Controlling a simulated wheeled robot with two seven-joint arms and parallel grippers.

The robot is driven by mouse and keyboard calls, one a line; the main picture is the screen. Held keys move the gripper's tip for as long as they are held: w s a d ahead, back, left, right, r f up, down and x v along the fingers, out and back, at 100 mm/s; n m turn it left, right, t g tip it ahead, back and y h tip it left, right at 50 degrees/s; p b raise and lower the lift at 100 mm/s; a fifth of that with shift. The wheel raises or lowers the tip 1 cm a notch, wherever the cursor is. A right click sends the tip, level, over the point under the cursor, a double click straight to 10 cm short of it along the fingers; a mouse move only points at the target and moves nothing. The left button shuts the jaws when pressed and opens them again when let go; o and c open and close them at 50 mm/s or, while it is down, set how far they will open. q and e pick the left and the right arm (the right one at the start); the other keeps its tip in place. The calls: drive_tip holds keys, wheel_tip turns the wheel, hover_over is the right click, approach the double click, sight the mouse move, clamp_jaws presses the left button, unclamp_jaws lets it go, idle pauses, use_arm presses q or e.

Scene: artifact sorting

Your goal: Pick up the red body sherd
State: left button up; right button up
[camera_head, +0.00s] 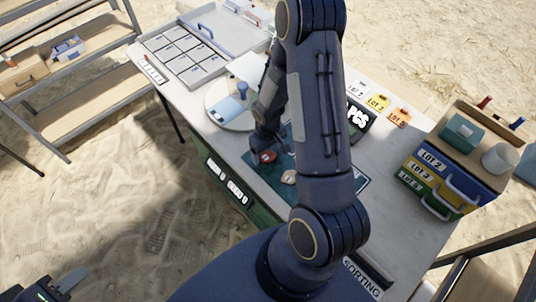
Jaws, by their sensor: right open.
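The red body sherd (267,156) lies on the dark teal mat (318,192) on the table. My right arm crosses the middle of the view, and its gripper (266,146) is low over the mat, right at the red sherd. The right gripper is open; its fingers partly hide the sherd, and I cannot tell whether they touch it. A pale tan piece (288,177) lies on the mat to the right of the red one. My left gripper (66,284) is at the bottom left corner, away from the table, its jaws only partly visible.
A round pale plate (215,118) with small items is left of the right gripper. A gridded tray (180,49) is at the back left. Coloured lot tags (378,102) and stacked lot drawers (440,180) are on the right. Wooden shelves (75,75) stand at the far left.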

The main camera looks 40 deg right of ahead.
drive_tip(key=shift+f, duration=0.5)
drive_tip(key=c, duration=1.1)
drive_tip(key=shift+o, duration=0.2)
drive_tip(key=shift+r, duration=0.15)
